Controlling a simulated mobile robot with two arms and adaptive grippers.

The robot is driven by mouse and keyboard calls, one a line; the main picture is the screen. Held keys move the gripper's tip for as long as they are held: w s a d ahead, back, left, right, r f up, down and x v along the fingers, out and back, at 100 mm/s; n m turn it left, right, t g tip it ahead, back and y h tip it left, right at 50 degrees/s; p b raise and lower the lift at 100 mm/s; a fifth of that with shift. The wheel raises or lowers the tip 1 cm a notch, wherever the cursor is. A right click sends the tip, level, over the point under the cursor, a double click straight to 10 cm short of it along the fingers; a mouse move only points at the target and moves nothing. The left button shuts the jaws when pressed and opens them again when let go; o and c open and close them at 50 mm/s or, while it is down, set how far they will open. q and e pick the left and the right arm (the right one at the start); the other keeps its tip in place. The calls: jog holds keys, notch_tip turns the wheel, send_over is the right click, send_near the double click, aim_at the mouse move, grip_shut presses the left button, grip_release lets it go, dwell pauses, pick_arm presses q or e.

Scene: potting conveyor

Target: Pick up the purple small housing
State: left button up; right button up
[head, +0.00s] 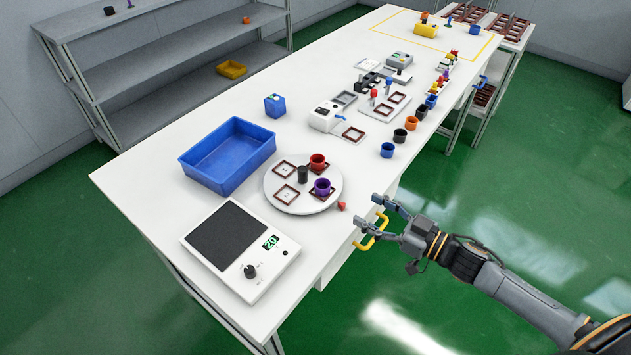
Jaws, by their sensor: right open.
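The purple small housing (322,187) is a small open-topped cup. It sits in a dark square frame on the round white turntable (303,208), at the turntable's right side. A red housing (317,161) stands just behind it, in another frame. My right gripper (369,218) is open and empty beside the table's right edge, to the right of the purple housing and apart from it. Its fingers are near a yellow handle (372,238) on the table's side; I cannot tell whether they touch it. My left gripper is not in view.
A dark post (303,174) stands at the turntable's centre, and a red pointer (342,206) at its right rim. A scale (240,250) is in front left, a blue bin (228,157) behind left. Several cups, such as the blue one (387,150), line the right edge.

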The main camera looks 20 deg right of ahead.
aim_at(329, 188)
jog(key=x, duration=0.2)
jog(key=shift+w+a+r, duration=0.2)
jog(key=shift+a+r, duration=0.05)
jog(key=shift+a, duration=0.15)
jog(key=x, duration=0.2)
jog(key=p+x, duration=0.1)
jog(key=x, duration=0.1)
jog(key=shift+w+d+f, duration=0.15)
jog(key=shift+d+f, duration=0.05)
jog(key=shift+f, duration=0.1)
jog(key=shift+w+a, duration=0.2)
jog(key=shift+w, duration=0.05)
jog(key=shift+w+a, duration=0.25)
jog(key=shift+w, duration=0.05)
jog(key=x, duration=0.2)
jog(key=p+x, duration=0.1)
jog(key=x, duration=0.1)
jog(key=shift+w+d+f, duration=0.25)
jog(key=shift+w, duration=0.1)
jog(key=shift+w+a, duration=0.15)
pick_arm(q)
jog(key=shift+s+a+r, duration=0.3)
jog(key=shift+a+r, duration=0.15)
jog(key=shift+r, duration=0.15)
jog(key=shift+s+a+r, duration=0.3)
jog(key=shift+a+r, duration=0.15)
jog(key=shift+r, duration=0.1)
pick_arm(e)
jog(key=shift+f, duration=0.1)
jog(key=c, duration=0.9)
